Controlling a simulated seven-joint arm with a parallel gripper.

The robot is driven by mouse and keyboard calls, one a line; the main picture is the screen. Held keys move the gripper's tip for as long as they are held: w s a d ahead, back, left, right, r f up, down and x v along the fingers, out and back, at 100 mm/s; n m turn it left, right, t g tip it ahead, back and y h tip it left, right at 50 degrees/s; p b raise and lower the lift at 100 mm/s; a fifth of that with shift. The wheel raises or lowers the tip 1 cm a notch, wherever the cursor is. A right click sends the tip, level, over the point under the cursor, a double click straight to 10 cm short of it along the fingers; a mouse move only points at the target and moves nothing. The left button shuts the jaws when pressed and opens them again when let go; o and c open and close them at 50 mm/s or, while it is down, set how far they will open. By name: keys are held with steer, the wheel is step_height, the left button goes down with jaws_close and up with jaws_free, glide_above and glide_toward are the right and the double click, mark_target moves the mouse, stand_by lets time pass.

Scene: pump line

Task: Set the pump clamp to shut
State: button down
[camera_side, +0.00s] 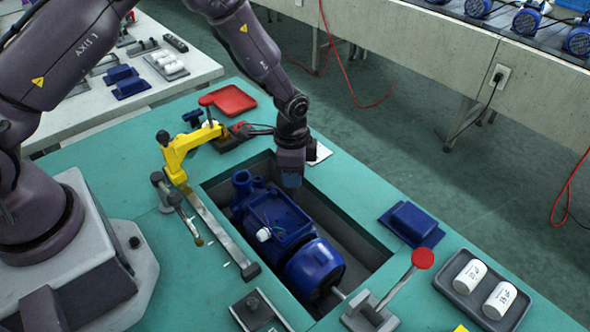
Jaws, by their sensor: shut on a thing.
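The blue pump (280,225) lies in a rectangular recess in the green bench top. A yellow clamp arm (184,150) stands at the recess's far left end, with a dark metal bar running along the left edge. My gripper (246,130) reaches left from my wrist at the far end of the recess. It is shut on a small red handle (238,127) beside the yellow arm's end; the exact contact is small and partly hidden. A lever with a red knob (207,101) stands just behind. Another red-knobbed lever (423,259) leans up at the recess's near right corner.
A red tray (232,100) lies behind the clamp. A blue block (411,224) and a grey tray (448,277) with two white cylinders sit on the right. A dark fixture (257,312) is at the front. The bench's right edge borders open floor.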

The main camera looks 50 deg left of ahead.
steer(key=c, duration=0.9)
jaws_free()
steer(key=shift+s, duration=0.2)
steer(key=shift+o, duration=0.2)
step_height(320, 180, up, 13)
steer(key=s+a+r+n+t, duration=0.2)
steer(key=s+r+n, duration=0.2)
steer(key=s+r, duration=0.5)
steer(key=s+a+r+n+t, duration=0.2)
steer(key=s+r+n, duration=0.3)
steer(key=s+r, duration=0.5)
steer(key=s+t, duration=0.1)
steer(key=s, duration=0.2)
steer(key=shift+s+a+r, duration=0.2)
steer(key=shift+a+r, duration=0.1)
steer(key=shift+a, duration=0.05)
